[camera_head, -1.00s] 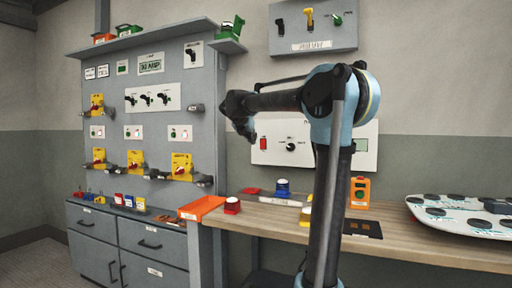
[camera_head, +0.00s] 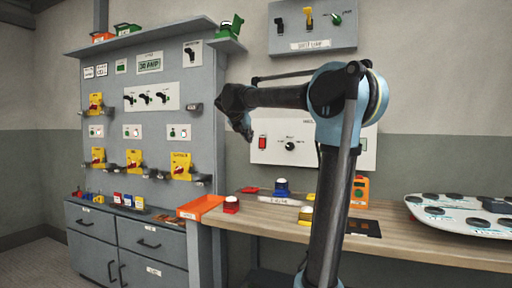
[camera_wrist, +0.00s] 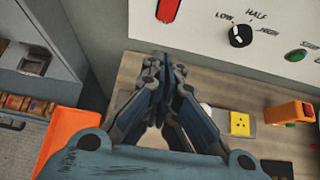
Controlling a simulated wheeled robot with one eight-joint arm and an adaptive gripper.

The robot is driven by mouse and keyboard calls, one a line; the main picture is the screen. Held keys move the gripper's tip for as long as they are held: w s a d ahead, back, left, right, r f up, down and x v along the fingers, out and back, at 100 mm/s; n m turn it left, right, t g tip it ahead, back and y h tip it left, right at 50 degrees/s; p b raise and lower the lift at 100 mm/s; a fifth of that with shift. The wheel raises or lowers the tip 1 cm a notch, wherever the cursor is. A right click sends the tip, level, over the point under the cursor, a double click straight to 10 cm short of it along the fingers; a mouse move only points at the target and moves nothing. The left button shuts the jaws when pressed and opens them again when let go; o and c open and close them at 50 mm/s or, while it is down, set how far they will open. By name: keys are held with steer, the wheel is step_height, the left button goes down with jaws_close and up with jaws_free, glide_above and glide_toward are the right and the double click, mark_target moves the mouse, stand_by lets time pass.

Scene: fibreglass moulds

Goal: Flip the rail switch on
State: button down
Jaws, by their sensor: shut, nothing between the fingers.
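Several switches are in view, and I cannot tell from readable labels which is the rail switch. A grey box (camera_head: 345,40) high on the wall carries a black, a yellow (camera_head: 308,17) and a green lever. A white panel (camera_head: 330,150) below it has a red switch (camera_head: 262,142) and a black knob (camera_head: 290,146). The red switch also shows at the top of the wrist view (camera_wrist: 168,9). My gripper (camera_head: 247,136) is shut and empty, pointing down near the white panel's left end. Its closed fingers (camera_wrist: 161,58) appear below the red switch in the wrist view.
A grey cabinet board (camera_head: 150,115) with black levers and yellow switches stands at left. An orange tray (camera_head: 200,207), a red button box (camera_head: 231,204) and a blue one (camera_head: 282,187) are on the wooden bench (camera_head: 265,215). A white mould (camera_head: 465,216) lies at right.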

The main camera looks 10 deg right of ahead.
glide_toward(259, 147)
step_height(259, 147, down, 5)
steer(key=w+d, duration=0.2)
steer(key=d, duration=0.1)
steer(key=shift+w+d+f, duration=0.15)
steer(key=shift+w+d, duration=0.05)
steer(key=shift+w, duration=0.5)
